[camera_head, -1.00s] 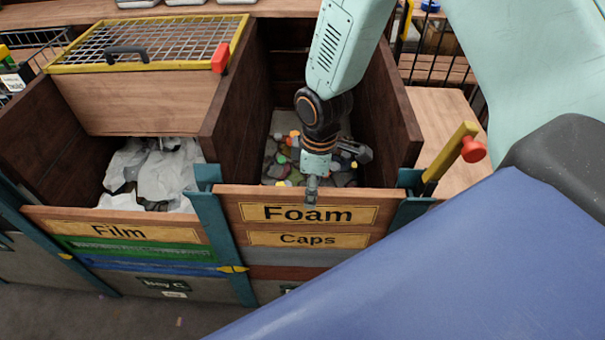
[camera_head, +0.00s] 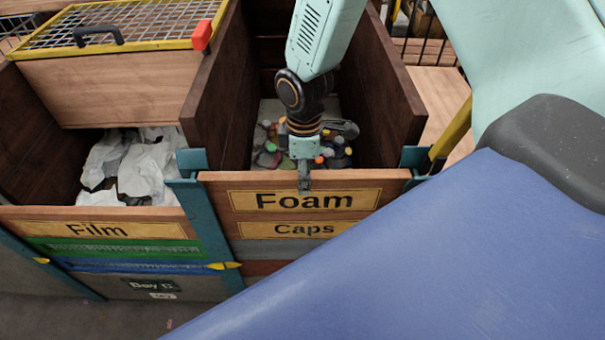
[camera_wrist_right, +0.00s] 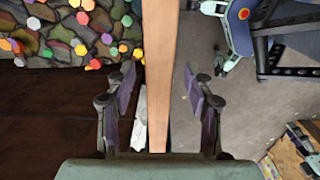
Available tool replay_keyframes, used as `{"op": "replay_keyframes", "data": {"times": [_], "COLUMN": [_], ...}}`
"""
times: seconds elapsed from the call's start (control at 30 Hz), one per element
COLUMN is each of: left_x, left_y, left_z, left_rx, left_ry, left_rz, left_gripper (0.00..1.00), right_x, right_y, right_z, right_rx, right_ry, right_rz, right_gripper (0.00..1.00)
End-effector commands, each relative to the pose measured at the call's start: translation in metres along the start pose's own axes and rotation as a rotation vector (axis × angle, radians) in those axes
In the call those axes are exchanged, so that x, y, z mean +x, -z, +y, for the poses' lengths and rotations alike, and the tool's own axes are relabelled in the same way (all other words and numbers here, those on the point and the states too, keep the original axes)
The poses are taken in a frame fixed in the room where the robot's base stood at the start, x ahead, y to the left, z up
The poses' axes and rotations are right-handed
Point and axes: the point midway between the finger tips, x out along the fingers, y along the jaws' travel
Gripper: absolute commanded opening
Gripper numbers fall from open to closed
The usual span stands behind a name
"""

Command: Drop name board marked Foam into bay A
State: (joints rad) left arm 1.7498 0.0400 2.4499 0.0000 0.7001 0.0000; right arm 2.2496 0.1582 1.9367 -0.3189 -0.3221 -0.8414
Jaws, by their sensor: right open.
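The Foam board (camera_head: 340,183) is a wooden plank with a yellow "Foam" label, forming the top of the front wall of the right-hand bay. My right gripper (camera_head: 304,182) points down at the middle of its top edge, just above the label. In the right wrist view, the board's edge (camera_wrist_right: 158,50) runs between the two open fingers (camera_wrist_right: 159,78), with a gap on each side. A Caps board (camera_head: 325,229) sits directly below the Foam board. A bay marked A cannot be made out. My left gripper is out of view.
The bay behind the Foam board holds colourful caps (camera_head: 338,158). Left of it, a bay with a Film board (camera_head: 150,229) holds white film (camera_head: 135,168). A teal post (camera_head: 196,190) stands between the bays. A yellow-framed mesh lid (camera_head: 150,38) is at the back left.

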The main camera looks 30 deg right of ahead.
Motion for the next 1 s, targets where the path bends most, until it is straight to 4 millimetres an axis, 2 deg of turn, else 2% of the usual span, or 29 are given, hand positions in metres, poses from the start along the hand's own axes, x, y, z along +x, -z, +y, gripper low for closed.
{"op": "replay_keyframes", "data": {"times": [0.3, 0.5, 0.7, 0.93, 1.0], "left_x": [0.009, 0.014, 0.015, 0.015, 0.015], "left_y": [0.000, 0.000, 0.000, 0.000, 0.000], "left_z": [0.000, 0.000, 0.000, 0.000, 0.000], "left_rx": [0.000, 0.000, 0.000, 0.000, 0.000], "left_ry": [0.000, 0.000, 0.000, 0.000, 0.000], "left_rz": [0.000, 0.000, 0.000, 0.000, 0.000], "left_gripper": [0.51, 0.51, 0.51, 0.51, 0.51], "right_x": [0.044, 0.067, 0.075, 0.075, 0.075], "right_y": [0.000, 0.001, 0.001, 0.001, 0.001], "right_z": [0.000, 0.002, 0.002, 0.002, 0.002], "right_rx": [0.000, 0.000, 0.000, 0.000, 0.000], "right_ry": [0.002, 0.000, 0.000, 0.000, 0.000], "right_rz": [-0.001, 0.000, 0.000, 0.000, 0.000], "right_gripper": [0.53, 0.53, 0.53, 0.53, 0.47]}}
